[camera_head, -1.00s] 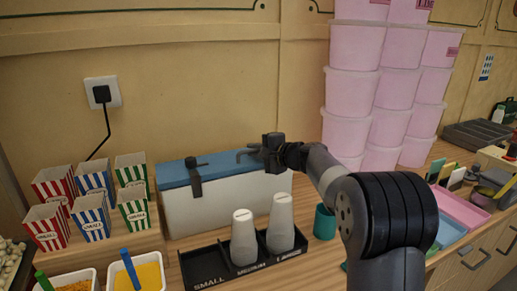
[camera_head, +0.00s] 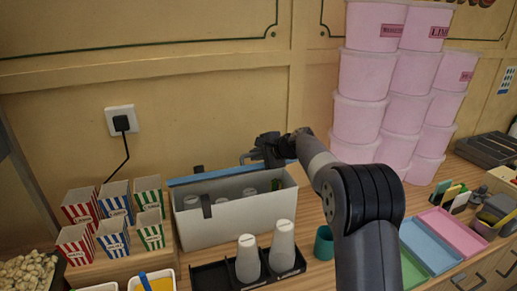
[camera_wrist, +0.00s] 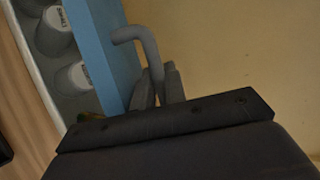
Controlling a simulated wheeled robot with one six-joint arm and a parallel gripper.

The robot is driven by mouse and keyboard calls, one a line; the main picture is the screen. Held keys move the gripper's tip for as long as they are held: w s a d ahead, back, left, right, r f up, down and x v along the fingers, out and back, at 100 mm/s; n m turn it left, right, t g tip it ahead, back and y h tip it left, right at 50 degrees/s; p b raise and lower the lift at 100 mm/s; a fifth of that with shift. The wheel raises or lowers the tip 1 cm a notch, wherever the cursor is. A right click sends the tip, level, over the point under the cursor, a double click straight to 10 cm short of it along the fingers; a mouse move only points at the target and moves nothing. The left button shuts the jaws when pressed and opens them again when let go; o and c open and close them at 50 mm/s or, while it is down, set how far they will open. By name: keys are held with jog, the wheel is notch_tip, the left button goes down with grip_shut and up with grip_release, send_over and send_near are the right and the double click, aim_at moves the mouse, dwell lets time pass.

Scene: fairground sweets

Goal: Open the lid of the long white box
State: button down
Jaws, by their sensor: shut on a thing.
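The long white box (camera_head: 237,225) stands against the back wall with its top open, and pale cups show inside it. Its blue lid (camera_head: 222,174) is swung up and back, seen as a narrow strip along the rear. In the wrist view the lid (camera_wrist: 103,45) is a blue band beside the box's inside. My gripper (camera_head: 262,152) is behind and above the box's right part. It is shut on the grey bent lid handle (camera_wrist: 138,38), which comes out between the fingers in the wrist view. A dark latch (camera_head: 206,206) sits on the front wall.
A black cup tray (camera_head: 213,274) with two upturned cups (camera_head: 281,245) stands in front of the box. Striped popcorn boxes (camera_head: 112,236) are at left, a green cup (camera_head: 323,243) and stacked pink tubs (camera_head: 362,115) at right. The wall is close behind.

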jog(key=shift+w+a+r+m+g+h+p, duration=0.15)
jog(key=shift+w+a+g+h+p, duration=0.1)
jog(key=shift+w+g, duration=0.2)
jog(key=shift+w+a+r+m+g+h+p, duration=0.1)
jog(key=shift+w+r+g+h+p, duration=0.1)
jog(key=shift+w+g, duration=0.2)
jog(key=shift+w+a+r+m+g+h+p, duration=0.15)
jog(key=shift+w+a+g+h, duration=0.1)
jog(key=shift+w+g, duration=0.2)
jog(key=shift+w, duration=0.15)
jog(key=c, duration=1.7)
grip_release()
jog(key=shift+c, duration=0.2)
jog(key=shift+r, duration=0.1)
jog(key=b+v, duration=0.2)
jog(key=v, duration=0.8)
jog(key=shift+d+r, duration=0.2)
jog(key=shift+r, duration=0.15)
